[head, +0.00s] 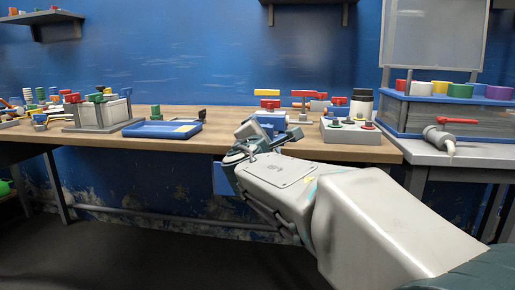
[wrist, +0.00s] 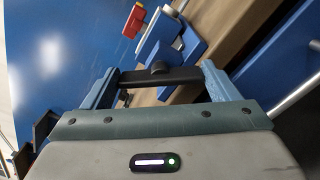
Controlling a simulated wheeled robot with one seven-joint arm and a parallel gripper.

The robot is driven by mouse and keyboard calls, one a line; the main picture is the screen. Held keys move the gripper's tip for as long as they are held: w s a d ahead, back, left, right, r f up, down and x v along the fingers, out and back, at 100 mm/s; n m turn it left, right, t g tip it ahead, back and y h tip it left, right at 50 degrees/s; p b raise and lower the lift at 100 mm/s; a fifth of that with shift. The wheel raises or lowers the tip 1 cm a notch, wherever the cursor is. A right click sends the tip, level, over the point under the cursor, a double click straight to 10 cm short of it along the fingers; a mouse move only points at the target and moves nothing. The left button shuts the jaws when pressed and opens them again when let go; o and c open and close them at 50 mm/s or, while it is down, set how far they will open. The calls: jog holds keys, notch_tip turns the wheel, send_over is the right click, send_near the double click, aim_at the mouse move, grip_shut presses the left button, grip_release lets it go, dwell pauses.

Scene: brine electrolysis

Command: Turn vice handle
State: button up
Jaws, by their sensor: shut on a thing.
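The blue vice (head: 270,121) is at the front edge of the wooden bench in the head view, partly hidden by my arm. In the wrist view the vice (wrist: 166,38) lies just beyond my gripper. Its dark bar handle (wrist: 160,76) runs crosswise between my two fingers, with a round dark hub at its middle. My gripper (wrist: 160,82) is shut on the handle, with one finger at each end of the bar. In the head view my gripper (head: 238,152) is at the bench's front edge, and the handle cannot be made out there.
A blue tray (head: 162,130) lies left of the vice on the wooden bench (head: 215,142). A grey box with buttons (head: 350,132) stands to the right. A red-handled valve (head: 303,98) is behind. A side table (head: 425,156) adjoins at right. The floor in front is clear.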

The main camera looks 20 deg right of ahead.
jog(key=m, duration=0.4)
jog(key=shift+m, duration=0.3)
dwell(0.3)
jog(key=o, duration=0.9)
jog(key=shift+f, duration=0.1)
